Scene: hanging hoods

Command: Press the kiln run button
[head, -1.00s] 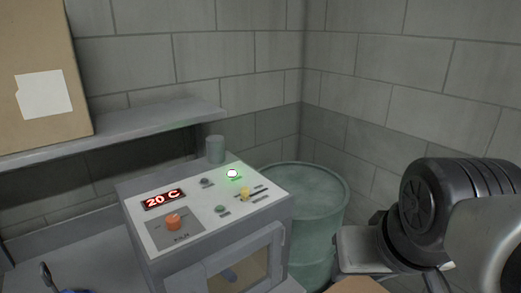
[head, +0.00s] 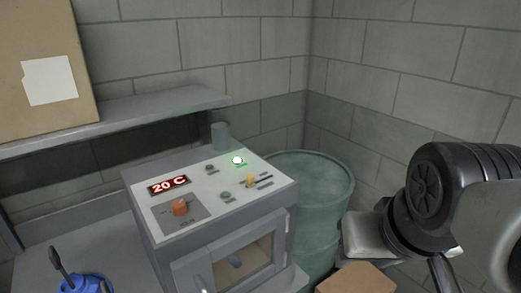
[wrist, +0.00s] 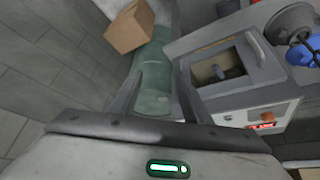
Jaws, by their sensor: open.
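The kiln (head: 235,240) stands on the bench, with its sloped white control panel (head: 205,187) facing up. The panel has a red display (head: 169,184) reading 20 C, an orange knob (head: 180,207), a green button (head: 225,195), a dark grey button (head: 210,168), a lit green-white lamp (head: 237,160) and a yellow slider (head: 251,180). The labels are too small to read. In the wrist view, the kiln's front door (wrist: 245,75) and panel (wrist: 280,112) are right of my gripper (wrist: 158,82). My gripper is open, empty and apart from the kiln. The head view shows only my arm.
A green drum (head: 325,200) stands right of the kiln, with a cardboard box (head: 355,278) in front. A shelf (head: 120,118) holding a large box (head: 40,50) runs behind. A grey cylinder (head: 220,136) is behind the panel. A blue object (head: 88,284) lies at lower left.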

